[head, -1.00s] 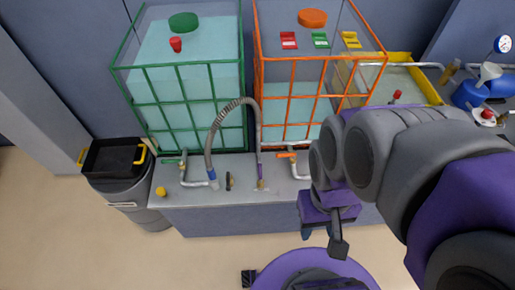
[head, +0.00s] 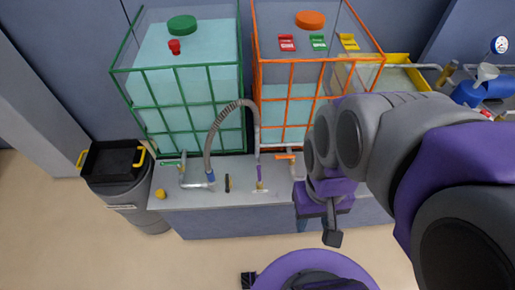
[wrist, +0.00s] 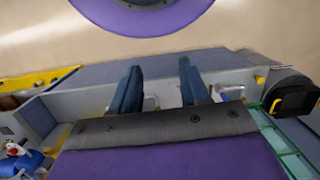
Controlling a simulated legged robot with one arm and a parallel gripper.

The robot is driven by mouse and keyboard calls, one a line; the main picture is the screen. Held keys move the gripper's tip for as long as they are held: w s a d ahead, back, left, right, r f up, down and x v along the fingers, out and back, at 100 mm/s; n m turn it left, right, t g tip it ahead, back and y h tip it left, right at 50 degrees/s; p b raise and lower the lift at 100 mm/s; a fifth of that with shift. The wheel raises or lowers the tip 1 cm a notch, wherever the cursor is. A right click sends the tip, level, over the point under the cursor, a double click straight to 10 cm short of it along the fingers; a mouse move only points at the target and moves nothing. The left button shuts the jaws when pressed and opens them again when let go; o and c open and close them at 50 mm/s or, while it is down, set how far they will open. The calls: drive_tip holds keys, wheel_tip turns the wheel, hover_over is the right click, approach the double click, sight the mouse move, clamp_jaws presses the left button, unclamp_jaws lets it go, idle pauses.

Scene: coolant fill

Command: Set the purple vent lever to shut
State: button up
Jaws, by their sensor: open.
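The purple vent lever (head: 259,174) is a small upright piece at the pipe in the middle of the grey bench, in the head view. My gripper (head: 302,224) is to the right of it and nearer to me, at the bench's front edge, with my arm covering the bench's right part. In the wrist view my gripper (wrist: 160,70) has its two blue fingers spread apart with nothing between them. The gripper is apart from the lever. I cannot make out the lever in the wrist view.
A green-caged tank (head: 180,90) and an orange-caged tank (head: 290,100) stand behind the bench (head: 210,222). A grey hose (head: 217,125) arches near the lever. An orange-handled valve (head: 285,157) sits right of it. A black-topped bin (head: 115,165) stands left.

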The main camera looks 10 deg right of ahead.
drive_tip(key=w+a+f+p, duration=0.2)
drive_tip(key=w, duration=1.1)
drive_tip(key=t+y+p, duration=0.2)
drive_tip(key=p, duration=0.2)
hover_over(259, 170)
drive_tip(key=d, duration=0.4)
wheel_tip(259, 170, down, 27)
drive_tip(key=a+f, duration=0.1)
drive_tip(key=f, duration=0.4)
drive_tip(key=a+f, duration=0.1)
drive_tip(key=f, duration=0.5)
drive_tip(key=a+f, duration=0.1)
drive_tip(key=f, duration=0.4)
drive_tip(key=shift+a+f, duration=0.3)
drive_tip(key=shift+f, duration=0.1)
clamp_jaws()
